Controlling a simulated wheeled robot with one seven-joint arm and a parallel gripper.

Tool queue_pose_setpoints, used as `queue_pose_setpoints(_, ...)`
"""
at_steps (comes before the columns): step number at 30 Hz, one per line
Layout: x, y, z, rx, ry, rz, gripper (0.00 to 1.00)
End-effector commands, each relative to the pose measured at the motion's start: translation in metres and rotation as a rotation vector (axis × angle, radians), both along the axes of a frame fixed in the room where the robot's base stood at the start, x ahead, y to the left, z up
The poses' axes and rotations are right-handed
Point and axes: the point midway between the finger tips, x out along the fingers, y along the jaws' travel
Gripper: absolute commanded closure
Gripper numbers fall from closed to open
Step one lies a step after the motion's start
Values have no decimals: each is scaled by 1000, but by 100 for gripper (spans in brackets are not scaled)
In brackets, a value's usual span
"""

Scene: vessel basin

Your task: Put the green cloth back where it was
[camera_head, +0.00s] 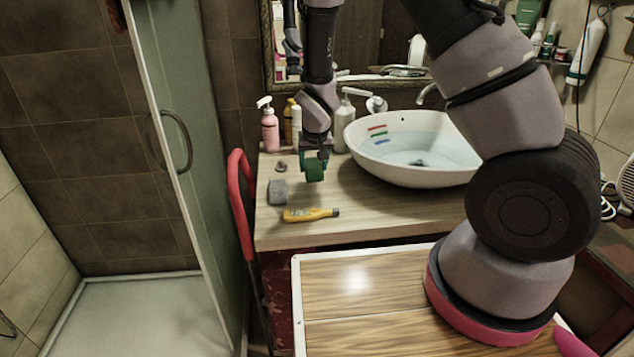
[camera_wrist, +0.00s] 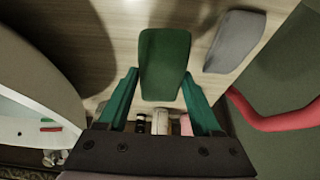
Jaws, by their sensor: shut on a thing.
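The green cloth (camera_head: 315,172) is a small, rounded, block-like piece at the left part of the wooden counter. My gripper (camera_head: 314,158) points down at it and is shut on it. In the wrist view, the cloth (camera_wrist: 165,65) sits between the two teal fingers of my gripper (camera_wrist: 161,82). It sticks out beyond the fingertips. I cannot tell whether its underside touches the counter or hangs slightly above it.
Soap bottles (camera_head: 270,130) stand behind. A red rail (camera_head: 240,205) borders the left edge.

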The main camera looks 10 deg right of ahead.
Motion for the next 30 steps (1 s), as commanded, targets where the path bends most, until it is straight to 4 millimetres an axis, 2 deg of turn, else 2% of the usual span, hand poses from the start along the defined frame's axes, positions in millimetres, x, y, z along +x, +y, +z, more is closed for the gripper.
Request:
queue_pose_setpoints(1, 0, -1, -9, -2, 2, 0, 78)
queue_pose_setpoints(8, 0, 0, -27, 0, 0, 0, 78)
queue_pose_setpoints(15, 0, 0, -60, 0, 0, 1, 78)
queue_pose_setpoints(26, 0, 0, -63, 1, -1, 0, 78)
queue_pose_setpoints(27, 0, 0, -63, 1, -1, 0, 22)
queue_pose_setpoints(28, 0, 0, -63, 1, -1, 0, 11)
queue_pose_setpoints(29, 0, 0, -63, 1, -1, 0, 4)
queue_pose_setpoints(30, 0, 0, -63, 1, -1, 0, 4)
